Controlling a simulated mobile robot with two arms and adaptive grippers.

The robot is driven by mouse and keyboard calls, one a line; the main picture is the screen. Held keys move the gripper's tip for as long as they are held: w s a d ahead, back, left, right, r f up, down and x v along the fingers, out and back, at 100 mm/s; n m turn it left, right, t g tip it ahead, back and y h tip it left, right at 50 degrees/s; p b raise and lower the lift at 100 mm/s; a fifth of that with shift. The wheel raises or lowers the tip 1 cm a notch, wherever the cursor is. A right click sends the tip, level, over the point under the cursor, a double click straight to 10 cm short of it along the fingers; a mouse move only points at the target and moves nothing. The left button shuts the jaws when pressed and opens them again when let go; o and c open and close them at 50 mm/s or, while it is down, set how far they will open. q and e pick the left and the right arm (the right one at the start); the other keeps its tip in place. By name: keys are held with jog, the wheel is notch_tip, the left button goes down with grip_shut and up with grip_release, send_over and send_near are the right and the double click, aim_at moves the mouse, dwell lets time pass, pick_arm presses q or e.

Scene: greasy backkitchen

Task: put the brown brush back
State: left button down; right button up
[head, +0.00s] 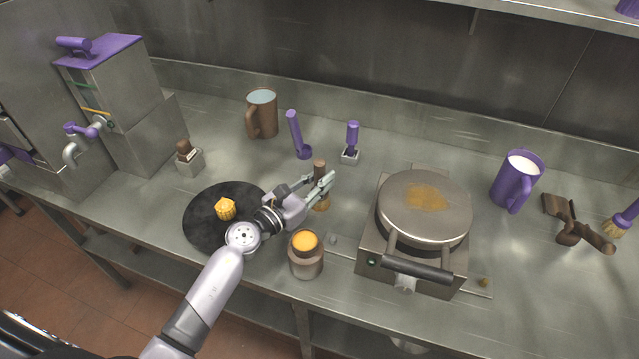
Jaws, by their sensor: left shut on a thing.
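The brown brush (319,168) is held in my left gripper (322,187), near the middle of the counter. Its brown handle points up and its yellowish lower end points down, close to the counter; I cannot tell if it touches. The gripper fingers are shut around it and hide its middle. A small grey block (191,164) with a brown piece standing in it is at the left. Another small grey holder (350,157) has a purple-handled tool upright in it, behind the gripper. My right gripper is not in view.
A round griddle machine (372,240) stands right of the gripper. A brown jar (306,261) with orange contents stands just in front. A black round mat (203,206) with a yellow piece (225,208) lies under my left arm. Mugs stand behind and right (262,115) (515,183).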

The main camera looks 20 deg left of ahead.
pick_arm(q)
jog(key=shift+r, duration=0.1)
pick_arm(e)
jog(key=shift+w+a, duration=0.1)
pick_arm(q)
jog(key=shift+f, duration=0.2)
jog(key=c, duration=1.5)
grip_release()
jog(key=shift+o, duration=0.2)
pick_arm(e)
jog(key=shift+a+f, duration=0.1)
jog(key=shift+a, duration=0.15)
pick_arm(q)
jog(key=shift+r, duration=0.1)
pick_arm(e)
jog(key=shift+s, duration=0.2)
pick_arm(q)
jog(key=shift+r, duration=0.2)
jog(key=b+v, duration=0.1)
jog(key=v, duration=0.4)
jog(key=b+v, duration=0.1)
jog(key=v, duration=0.5)
jog(key=shift+f+b, duration=0.2)
jog(key=shift+b, duration=0.1)
jog(key=shift+s+a+r, duration=0.15)
jog(key=shift+s+a, duration=0.05)
jog(key=shift+s, duration=0.3)
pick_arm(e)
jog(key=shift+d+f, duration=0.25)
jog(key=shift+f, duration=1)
